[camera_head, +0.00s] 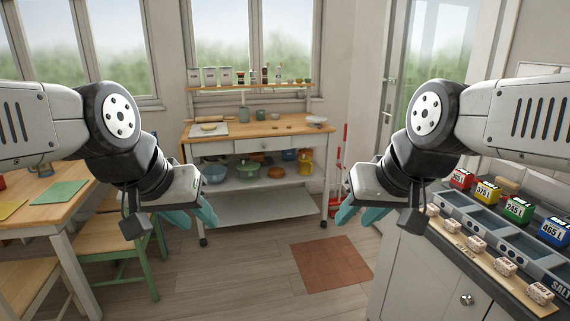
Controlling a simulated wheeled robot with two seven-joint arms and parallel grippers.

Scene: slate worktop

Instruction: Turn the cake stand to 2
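No cake stand with a readable 2 can be made out. A small white dish-like thing (316,120) stands at the right end of the trolley top; I cannot tell whether it is the cake stand. My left gripper (203,211), with teal fingers, hangs in front of the trolley's left side. My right gripper (357,214), also teal-fingered, hangs over the floor to the right of the trolley. Both look open and empty, with their fingers partly hidden by the gripper bodies. Neither touches anything.
A wheeled trolley (262,130) holds bowls and pots below a shelf of jars. A table (30,205) and green chair (122,250) stand left. A counter at right carries a compartment tray (480,222) and labelled blocks. The floor (240,280) between is clear, with a reddish mat (330,263).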

